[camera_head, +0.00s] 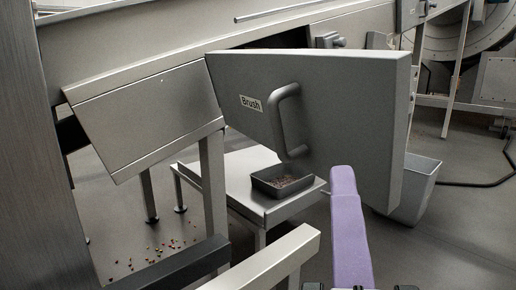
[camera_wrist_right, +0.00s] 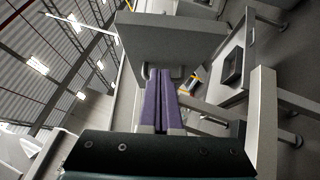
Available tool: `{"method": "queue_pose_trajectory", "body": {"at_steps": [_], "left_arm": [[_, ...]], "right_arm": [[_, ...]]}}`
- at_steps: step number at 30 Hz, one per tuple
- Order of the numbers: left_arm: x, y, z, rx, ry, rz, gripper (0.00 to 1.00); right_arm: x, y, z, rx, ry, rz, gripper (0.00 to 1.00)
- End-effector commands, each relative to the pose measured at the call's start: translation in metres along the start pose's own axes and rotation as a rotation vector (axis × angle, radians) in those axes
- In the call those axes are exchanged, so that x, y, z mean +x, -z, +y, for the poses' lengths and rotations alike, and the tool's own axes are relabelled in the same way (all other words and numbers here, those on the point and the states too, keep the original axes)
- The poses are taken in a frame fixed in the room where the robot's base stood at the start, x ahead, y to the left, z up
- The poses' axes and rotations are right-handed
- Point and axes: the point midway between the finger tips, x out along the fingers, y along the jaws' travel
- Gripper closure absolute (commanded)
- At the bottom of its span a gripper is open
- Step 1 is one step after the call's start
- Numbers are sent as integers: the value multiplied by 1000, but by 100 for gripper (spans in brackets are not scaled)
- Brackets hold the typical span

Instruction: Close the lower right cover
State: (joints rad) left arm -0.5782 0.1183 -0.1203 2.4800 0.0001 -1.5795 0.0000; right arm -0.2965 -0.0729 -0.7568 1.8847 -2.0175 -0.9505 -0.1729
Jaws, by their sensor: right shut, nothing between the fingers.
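The cover (camera_head: 335,105) is a grey panel with a "Brush" label and a dark bar handle (camera_head: 287,120). It stands swung open, out from the machine's sloping side. It also appears as a broad grey panel (camera_wrist_right: 170,38) in the right wrist view. My right gripper (camera_head: 343,172) has purple fingers pressed together and empty. Its tips are in front of the cover's lower part, right of the handle; I cannot tell whether they touch it. The fingers also show in the right wrist view (camera_wrist_right: 160,75). My left gripper is not in view.
A dark tray of small pieces (camera_head: 268,186) sits on a metal shelf (camera_head: 238,172) below the cover. A grey bin (camera_head: 420,180) stands behind the cover on the right. Metal legs and rails stand at the lower left. Crumbs lie on the floor.

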Motion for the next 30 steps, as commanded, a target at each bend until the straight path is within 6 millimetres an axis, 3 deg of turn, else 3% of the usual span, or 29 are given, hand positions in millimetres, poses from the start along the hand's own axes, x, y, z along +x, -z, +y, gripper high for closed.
{"method": "queue_pose_trajectory", "body": {"at_steps": [4, 10, 30], "left_arm": [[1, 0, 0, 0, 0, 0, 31], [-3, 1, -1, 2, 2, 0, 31], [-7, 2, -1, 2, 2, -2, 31]], "right_arm": [[32, -1, 1, 4, -2, -4, 100], [52, -21, 1, 0, 1, -1, 100], [64, -34, 1, 0, 1, 12, 100]]}}
